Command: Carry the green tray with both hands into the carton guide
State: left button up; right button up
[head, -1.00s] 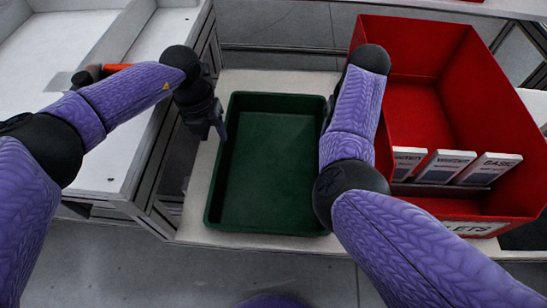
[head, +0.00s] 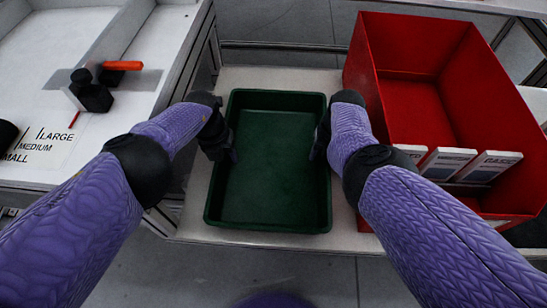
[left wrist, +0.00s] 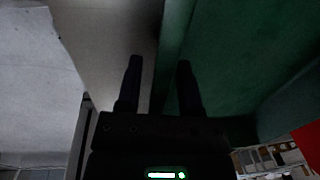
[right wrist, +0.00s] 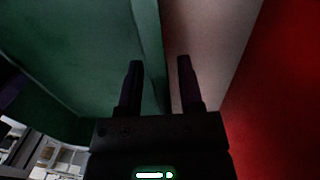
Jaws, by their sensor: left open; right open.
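The green tray (head: 268,215) sits flat and empty on the pale bench, in the middle of the head view. My left gripper (head: 230,155) is at its left wall, open. In the left wrist view the tray wall (left wrist: 172,60) runs between the fingers (left wrist: 160,66). My right gripper (head: 320,152) is at the right wall, open. In the right wrist view the tray wall (right wrist: 152,60) runs between the fingers (right wrist: 160,66). Neither gripper is closed on the tray. I cannot make out a carton guide in these views.
A white bench (head: 60,100) with size words and a black tool with an orange handle (head: 122,65) lies left. Bare bench (head: 280,78) shows behind the tray.

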pick_arm(q)
grip_shut()
pick_arm(e)
grip_shut()
dwell(1.1)
